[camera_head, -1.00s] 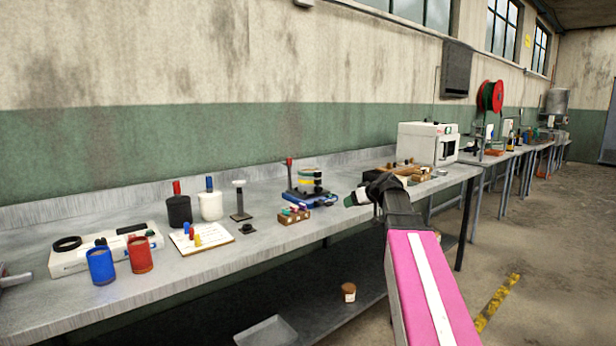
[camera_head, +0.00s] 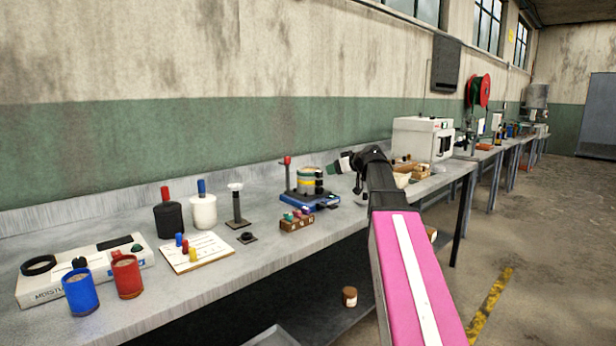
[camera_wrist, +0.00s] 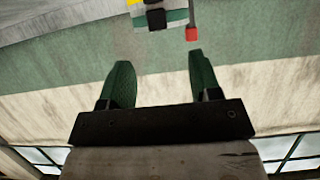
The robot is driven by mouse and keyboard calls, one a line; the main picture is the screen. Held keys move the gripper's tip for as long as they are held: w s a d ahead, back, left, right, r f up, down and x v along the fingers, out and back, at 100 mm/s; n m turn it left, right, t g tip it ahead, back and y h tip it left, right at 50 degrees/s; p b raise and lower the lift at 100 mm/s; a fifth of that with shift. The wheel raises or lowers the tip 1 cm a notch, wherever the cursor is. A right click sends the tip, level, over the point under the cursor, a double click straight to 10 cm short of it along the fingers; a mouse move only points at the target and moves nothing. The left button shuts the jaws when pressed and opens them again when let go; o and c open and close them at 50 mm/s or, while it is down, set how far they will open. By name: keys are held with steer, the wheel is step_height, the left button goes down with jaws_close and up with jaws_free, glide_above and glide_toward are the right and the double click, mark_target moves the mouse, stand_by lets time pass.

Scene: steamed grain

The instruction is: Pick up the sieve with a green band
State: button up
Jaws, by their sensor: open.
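A short stack of round sieves (camera_head: 306,182) with coloured bands, a green one among them, stands on a blue-based device on the bench. The order of the bands is too small to tell in the head view. In the wrist view, which is upside down, a green band (camera_wrist: 177,15) and some yellow show at the top edge, partly cut off. My gripper (camera_head: 335,167) is just right of the stack in the head view, apart from it. Its two green fingers (camera_wrist: 160,65) are spread, with nothing between them.
A red-topped post (camera_head: 287,168) rises at the device's left, its red knob also in the wrist view (camera_wrist: 192,34). A small block of coloured pieces (camera_head: 297,221) sits in front. Black and white bottles, cups and a card stand left; a white oven (camera_head: 422,139) stands right.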

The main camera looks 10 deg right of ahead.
mark_target(321, 172)
steer(key=x, duration=0.9)
steer(key=shift+w+d+r, duration=0.1)
steer(key=shift+w, duration=0.1)
jaws_close()
